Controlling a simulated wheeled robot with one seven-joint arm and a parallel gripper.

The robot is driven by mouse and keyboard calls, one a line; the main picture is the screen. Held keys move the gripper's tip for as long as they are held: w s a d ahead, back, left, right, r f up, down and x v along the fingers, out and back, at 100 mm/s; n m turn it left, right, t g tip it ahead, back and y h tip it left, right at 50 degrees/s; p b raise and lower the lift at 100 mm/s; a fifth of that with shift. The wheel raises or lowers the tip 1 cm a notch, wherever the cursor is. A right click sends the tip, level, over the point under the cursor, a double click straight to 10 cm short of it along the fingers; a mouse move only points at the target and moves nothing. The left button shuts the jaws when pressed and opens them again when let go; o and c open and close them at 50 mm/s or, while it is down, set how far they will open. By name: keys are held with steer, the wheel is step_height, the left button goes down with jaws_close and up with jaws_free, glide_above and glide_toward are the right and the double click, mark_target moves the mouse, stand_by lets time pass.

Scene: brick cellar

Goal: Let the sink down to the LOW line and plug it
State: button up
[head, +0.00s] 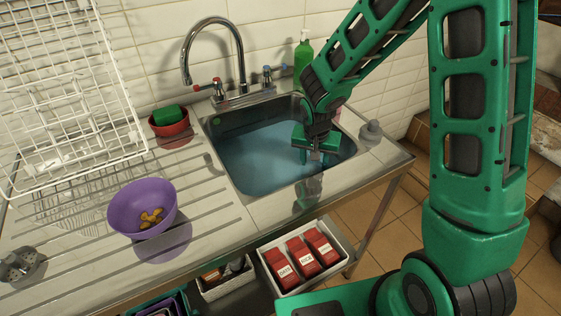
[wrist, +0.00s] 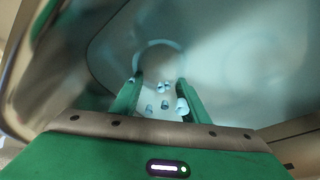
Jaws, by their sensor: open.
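The steel sink (head: 213,163) holds blue-tinted water (head: 260,158). I cannot make out a LOW line on its walls. My gripper (head: 316,156) is open, pointing down at the water in the sink's right half. In the wrist view its two fingers (wrist: 160,80) are apart, with a round ring like a drain (wrist: 160,57) beyond them. Several small pale bluish shapes (wrist: 164,87) show between the fingers; I cannot tell whether they are objects or reflections.
The tap (head: 213,25) arches behind the sink. A green bottle (head: 303,62) stands behind my arm. Left are a red bowl with a green sponge (head: 169,128), a purple bowl (head: 140,205), a white rack (head: 70,90) and a grey holed piece (head: 22,264). Red packets (head: 301,254) sit below.

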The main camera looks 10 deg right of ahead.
steer(key=w+d+v, duration=0.1)
steer(key=w+v, duration=0.1)
steer(key=v, duration=1.2)
steer(key=w+d+r+v, duration=0.1)
steer(key=w+v, duration=0.1)
steer(key=v, duration=1.2)
steer(key=shift+r, duration=0.3)
steer(key=shift+w+d, duration=0.1)
steer(key=shift+d, duration=0.05)
steer(key=s+d+f+g, duration=0.2)
steer(key=s+d+f, duration=0.2)
steer(key=s+d, duration=1.05)
steer(key=s+d+f, duration=0.2)
steer(key=s, duration=0.5)
steer(key=s+d+f+m+y, duration=0.1)
steer(key=s+d+f, duration=0.1)
steer(key=s, duration=0.5)
steer(key=shift+d+f+g+y, duration=0.2)
steer(key=shift+f+g+y, duration=0.1)
steer(key=shift+f, duration=0.4)
steer(key=shift+s, duration=0.1)
